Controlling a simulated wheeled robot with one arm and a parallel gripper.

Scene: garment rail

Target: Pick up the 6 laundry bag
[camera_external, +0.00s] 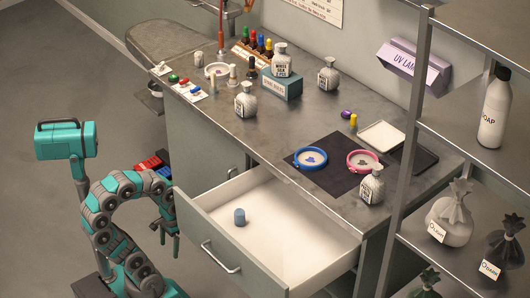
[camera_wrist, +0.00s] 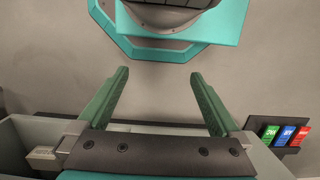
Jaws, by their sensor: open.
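Tied cloth bags with white tags stand on the shelves at the right in the external view. A light grey bag (camera_external: 452,222) and a dark bag (camera_external: 503,249) sit on one shelf, and the top of a green bag (camera_external: 427,283) shows at the bottom edge. I cannot read a 6 on any tag. My gripper (camera_external: 168,232) is at the left of the open drawer, fingers down, far from the bags. In the wrist view its two green fingers (camera_wrist: 159,82) are apart with nothing between them. No bag shows in the wrist view.
The open drawer (camera_external: 320,252) juts out beside my arm and holds a small blue cylinder (camera_external: 239,217). The counter (camera_external: 300,120) carries bottles, dishes and trays. The shelf post (camera_external: 398,150) stands between counter and shelves. Floor at left (camera_external: 60,70) is free.

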